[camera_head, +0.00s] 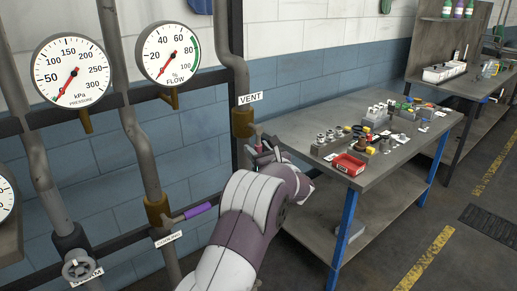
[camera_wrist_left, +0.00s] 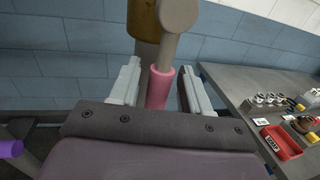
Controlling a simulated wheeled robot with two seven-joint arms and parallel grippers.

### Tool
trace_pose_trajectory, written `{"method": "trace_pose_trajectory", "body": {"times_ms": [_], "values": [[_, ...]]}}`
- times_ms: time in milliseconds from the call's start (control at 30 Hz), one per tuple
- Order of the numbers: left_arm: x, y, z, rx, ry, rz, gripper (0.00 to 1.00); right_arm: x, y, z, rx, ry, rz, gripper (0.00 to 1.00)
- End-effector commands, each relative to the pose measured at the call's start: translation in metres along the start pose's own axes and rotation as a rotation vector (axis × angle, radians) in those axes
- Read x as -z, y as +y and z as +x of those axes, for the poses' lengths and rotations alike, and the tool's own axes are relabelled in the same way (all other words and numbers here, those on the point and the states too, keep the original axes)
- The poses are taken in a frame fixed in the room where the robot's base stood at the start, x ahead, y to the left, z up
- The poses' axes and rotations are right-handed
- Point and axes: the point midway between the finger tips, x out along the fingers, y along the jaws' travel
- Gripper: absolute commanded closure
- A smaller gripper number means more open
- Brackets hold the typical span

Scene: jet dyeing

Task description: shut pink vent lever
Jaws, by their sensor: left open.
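The VENT label (camera_head: 250,98) hangs on a grey pipe above a brass valve body (camera_head: 242,122). In the left wrist view the brass body (camera_wrist_left: 142,20) is at the top, with a grey lever arm (camera_wrist_left: 172,45) coming from it toward me. The lever's pink grip (camera_wrist_left: 160,88) lies between the fingers of my left gripper (camera_wrist_left: 160,92), which are open with a gap on each side. In the head view my left gripper (camera_head: 264,150) is just below and right of the valve and hides most of the lever. My right gripper is not in view.
A steel table (camera_head: 300,122) with small parts and a red tray (camera_head: 348,165) stands close to the right of my left gripper. A purple lever (camera_head: 198,210) at the COOLING label (camera_head: 168,239) is lower left. Pipes and gauges line the left.

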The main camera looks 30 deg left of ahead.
Motion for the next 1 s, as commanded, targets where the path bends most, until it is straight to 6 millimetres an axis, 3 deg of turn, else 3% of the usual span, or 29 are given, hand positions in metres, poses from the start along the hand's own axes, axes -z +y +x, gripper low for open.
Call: {"method": "trace_pose_trajectory", "body": {"times_ms": [67,200,233,667,1000], "values": [[0.0,0.0,0.0,0.0,0.0,0.0,0.53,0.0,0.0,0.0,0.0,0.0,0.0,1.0],[0.0,0.0,0.0,0.0,0.0,0.0,0.95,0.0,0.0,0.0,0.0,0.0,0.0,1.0],[0.0,0.0,0.0,0.0,0.0,0.0,1.0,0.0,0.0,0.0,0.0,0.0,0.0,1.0],[0.001,0.004,-0.002,0.0,0.013,0.068,1.0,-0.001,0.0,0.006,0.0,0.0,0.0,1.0],[-0.004,0.021,-0.005,0.001,0.066,0.33,1.0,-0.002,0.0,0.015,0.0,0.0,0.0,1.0]]}}
